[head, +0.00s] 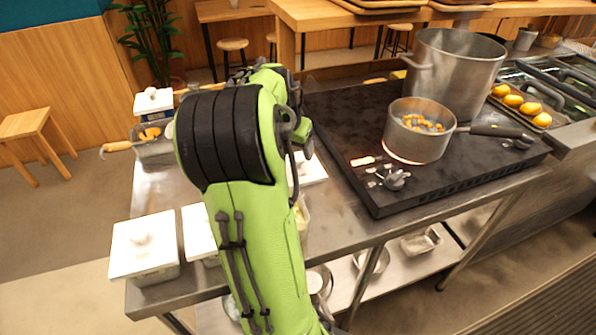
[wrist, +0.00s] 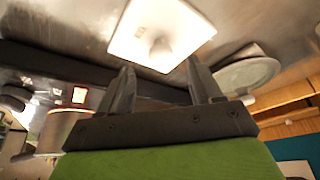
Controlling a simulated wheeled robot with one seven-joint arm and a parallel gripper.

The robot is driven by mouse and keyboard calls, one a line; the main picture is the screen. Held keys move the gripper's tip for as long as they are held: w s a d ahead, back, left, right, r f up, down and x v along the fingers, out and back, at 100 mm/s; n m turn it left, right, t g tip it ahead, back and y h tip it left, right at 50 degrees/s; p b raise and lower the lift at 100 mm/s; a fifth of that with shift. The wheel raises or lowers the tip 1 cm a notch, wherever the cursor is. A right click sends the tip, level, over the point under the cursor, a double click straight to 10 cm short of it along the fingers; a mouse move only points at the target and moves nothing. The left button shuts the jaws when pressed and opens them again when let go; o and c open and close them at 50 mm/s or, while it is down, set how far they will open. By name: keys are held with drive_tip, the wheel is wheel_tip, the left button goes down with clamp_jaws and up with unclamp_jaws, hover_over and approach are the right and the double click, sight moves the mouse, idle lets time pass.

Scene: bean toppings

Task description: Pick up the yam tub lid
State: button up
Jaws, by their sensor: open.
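A white square lid with a round knob (wrist: 158,28) fills the top middle of the wrist view. My gripper (wrist: 160,70) is open and empty, with its two fingers apart just short of the knob and not visibly touching it. In the head view my arm hides the gripper. Part of a white lid (head: 313,168) shows just right of my arm, beside the stove; it looks like the same lid. Other white-lidded tubs stand at the front left (head: 145,246), partly behind my arm (head: 198,232) and at the back left (head: 153,103). I see no readable label naming the yam tub.
A black stove (head: 350,110) right of my arm carries a saucepan (head: 418,145) of orange pieces over a glowing burner and a large pot (head: 455,70). An open tub with orange contents (head: 155,148) sits at the counter's left. A round pale dish-like thing (wrist: 246,76) is right of the fingers.

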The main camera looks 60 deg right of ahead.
sight(298, 158)
drive_tip(key=b+x, duration=0.2)
drive_tip(key=x, duration=0.3)
drive_tip(key=shift+w, duration=0.1)
drive_tip(key=shift+r, duration=0.2)
drive_tip(key=shift+c, duration=0.6)
drive_tip(key=c, duration=1)
